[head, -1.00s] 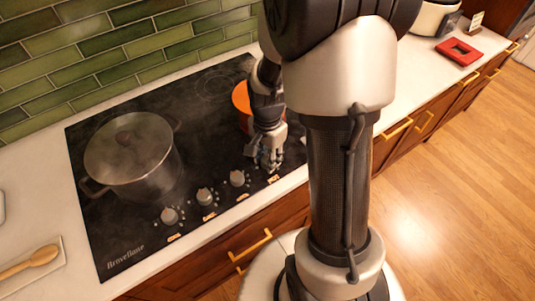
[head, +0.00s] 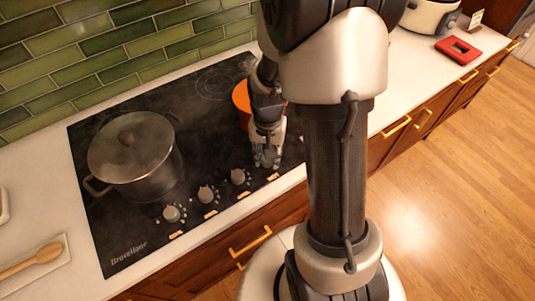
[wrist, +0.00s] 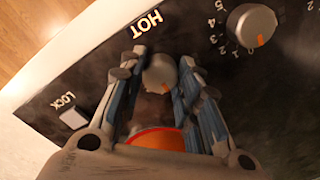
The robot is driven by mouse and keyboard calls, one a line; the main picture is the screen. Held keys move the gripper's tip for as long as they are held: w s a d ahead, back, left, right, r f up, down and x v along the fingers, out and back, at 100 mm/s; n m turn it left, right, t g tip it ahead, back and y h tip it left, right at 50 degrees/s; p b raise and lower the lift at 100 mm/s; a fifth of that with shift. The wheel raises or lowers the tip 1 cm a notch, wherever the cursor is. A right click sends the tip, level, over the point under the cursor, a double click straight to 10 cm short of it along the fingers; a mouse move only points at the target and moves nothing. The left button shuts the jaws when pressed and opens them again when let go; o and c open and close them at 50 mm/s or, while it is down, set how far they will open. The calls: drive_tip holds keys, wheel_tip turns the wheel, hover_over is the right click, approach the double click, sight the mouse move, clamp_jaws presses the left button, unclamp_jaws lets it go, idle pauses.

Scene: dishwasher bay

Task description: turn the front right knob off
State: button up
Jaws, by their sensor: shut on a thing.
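The row of grey knobs runs along the cooktop's (head: 110,240) front edge. The front right knob shows in the wrist view (wrist: 160,75) between my fingers, partly covered by them; its pointer mark is hard to read. In the head view my gripper hides it. My gripper (head: 267,158) points down at the right end of the row, its fingers on either side of the knob. It also shows in the wrist view (wrist: 153,85), shut on the knob. The neighbouring knob (wrist: 251,25) has an orange mark and stands clear of the fingers.
A steel lidded pot (head: 135,155) stands on the cooktop's left. An orange pot (head: 241,97) is just behind my gripper, partly hidden by it. A wooden spoon (head: 35,260) lies at the left. A LOCK button (wrist: 73,118) is near the knob.

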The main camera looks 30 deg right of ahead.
idle(0.3)
drive_tip(key=o, duration=1.1)
drive_tip(key=shift+r, duration=0.1)
wheel_tip(320, 180, up, 12)
drive_tip(key=shift+f, duration=0.1)
